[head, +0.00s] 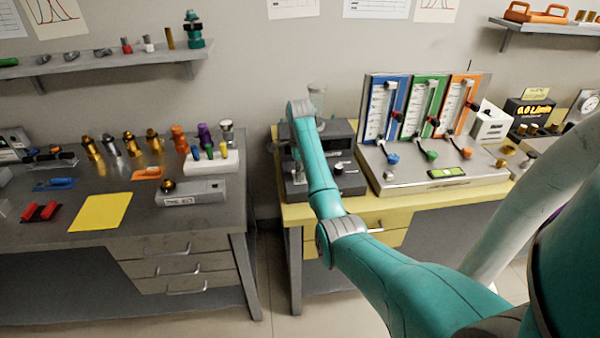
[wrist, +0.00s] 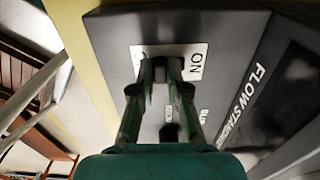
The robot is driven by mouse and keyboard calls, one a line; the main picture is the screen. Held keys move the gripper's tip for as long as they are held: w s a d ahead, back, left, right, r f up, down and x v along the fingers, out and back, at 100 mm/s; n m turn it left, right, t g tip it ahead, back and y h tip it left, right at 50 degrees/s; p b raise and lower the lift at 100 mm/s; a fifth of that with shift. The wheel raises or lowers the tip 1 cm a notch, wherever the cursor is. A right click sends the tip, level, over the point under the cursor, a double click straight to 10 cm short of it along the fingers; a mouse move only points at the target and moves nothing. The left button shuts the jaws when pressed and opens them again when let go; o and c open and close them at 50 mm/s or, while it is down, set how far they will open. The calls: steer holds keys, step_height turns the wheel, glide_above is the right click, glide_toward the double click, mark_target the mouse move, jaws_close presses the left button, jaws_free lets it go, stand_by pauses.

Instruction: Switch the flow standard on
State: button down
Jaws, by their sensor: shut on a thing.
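The flow standard (wrist: 232,45) is a dark grey box with white lettering, part of its name readable in the wrist view. A white switch plate (wrist: 195,70) on it carries the word ON at its right end; the other end's mark is mostly hidden. My gripper (wrist: 160,68) is over this plate, its fingertips close together and shut on the switch lever. The fingers hide most of the lever, so its position cannot be told. In the head view my gripper is hidden behind my arm, which reaches over the yellow bench's left end.
A dark grey device (head: 350,182) stands at the yellow bench's left end. Right of it is a panel with blue, green and orange flow meters (head: 427,108). The left bench (head: 110,225) holds several fittings and a yellow sheet (head: 101,212).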

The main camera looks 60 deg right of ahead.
steer(key=shift+w+d, duration=0.8)
steer(key=shift+d, duration=0.1)
steer(key=c, duration=1.1)
jaws_free()
steer(key=shift+c, duration=0.2)
